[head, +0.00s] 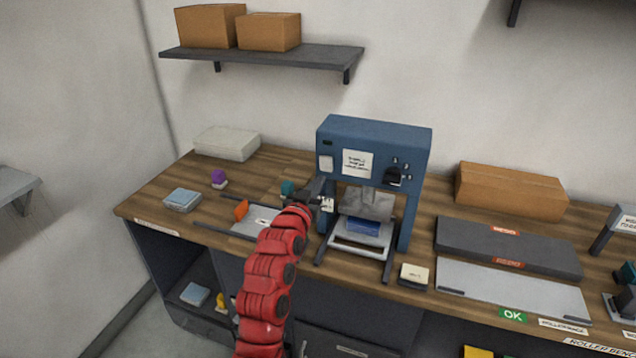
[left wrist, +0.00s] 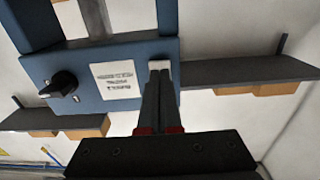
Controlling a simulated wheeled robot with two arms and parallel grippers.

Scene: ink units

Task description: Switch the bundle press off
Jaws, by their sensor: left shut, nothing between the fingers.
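The bundle press (head: 345,133) is a blue frame standing on the wooden bench, with a white label (head: 358,163) and a dark knob (head: 394,177) on its front. A small white switch plate (head: 326,163) is at the front's left side; it also shows in the left wrist view (left wrist: 159,65). My left gripper (head: 326,186) is shut and empty, just below the plate in the head view. In the left wrist view its fingertips (left wrist: 160,76) overlap the plate's edge; I cannot tell whether they touch. A blue bundle (head: 363,227) lies inside the press. My right gripper is out of view.
An orange block (head: 241,210) and a grey plate lie left of the press. A cream pad (head: 414,274) sits at its front right. A cardboard box (head: 510,191) and dark panel (head: 500,245) are to the right. A shelf (head: 330,55) hangs above.

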